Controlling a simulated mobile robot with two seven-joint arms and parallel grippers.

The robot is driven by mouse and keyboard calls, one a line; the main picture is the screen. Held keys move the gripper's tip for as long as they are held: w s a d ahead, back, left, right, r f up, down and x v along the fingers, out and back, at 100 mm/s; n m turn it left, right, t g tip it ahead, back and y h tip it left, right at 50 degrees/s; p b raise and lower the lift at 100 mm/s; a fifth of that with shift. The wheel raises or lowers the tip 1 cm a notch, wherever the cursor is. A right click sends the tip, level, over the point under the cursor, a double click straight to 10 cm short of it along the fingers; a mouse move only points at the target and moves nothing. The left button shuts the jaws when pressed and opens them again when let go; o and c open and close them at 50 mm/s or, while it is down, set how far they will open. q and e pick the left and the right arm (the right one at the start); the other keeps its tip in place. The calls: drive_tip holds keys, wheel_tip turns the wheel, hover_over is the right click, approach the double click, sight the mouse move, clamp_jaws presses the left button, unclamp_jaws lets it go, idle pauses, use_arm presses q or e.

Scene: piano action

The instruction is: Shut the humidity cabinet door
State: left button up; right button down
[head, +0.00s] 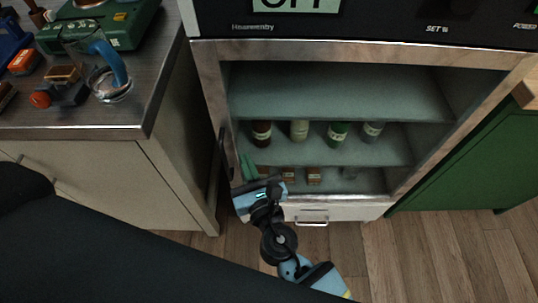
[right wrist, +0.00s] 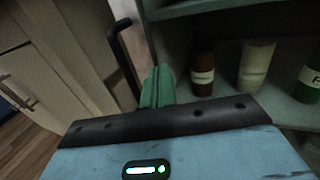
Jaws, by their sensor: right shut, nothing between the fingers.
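The humidity cabinet (head: 209,75) stands open in the head view, with its shelves and bottles showing. Its door appears nearly edge-on at the left side of the opening. The door's black handle (head: 222,152) also shows in the right wrist view (right wrist: 124,52). My right gripper (head: 248,168) is shut and empty, low by the left side of the opening, just right of the handle. Its green fingers show in the right wrist view (right wrist: 157,88); I cannot tell whether they touch the door. My left gripper is not in view.
Several bottles (head: 337,133) stand on the middle shelf, with small brown jars (head: 314,177) below. A white drawer (head: 345,212) lies under the opening. A cluttered counter (head: 120,123) stands left and a green cabinet (head: 465,165) right. Wooden floor (head: 430,260) is free in front.

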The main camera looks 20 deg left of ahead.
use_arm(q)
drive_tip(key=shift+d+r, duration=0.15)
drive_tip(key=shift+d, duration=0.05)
use_arm(e)
drive_tip(key=s+d, duration=0.3)
drive_tip(key=s, duration=0.7)
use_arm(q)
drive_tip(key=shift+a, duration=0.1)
use_arm(e)
drive_tip(key=shift+f, duration=0.1)
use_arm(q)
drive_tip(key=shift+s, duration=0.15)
use_arm(e)
drive_tip(key=shift+d, duration=0.1)
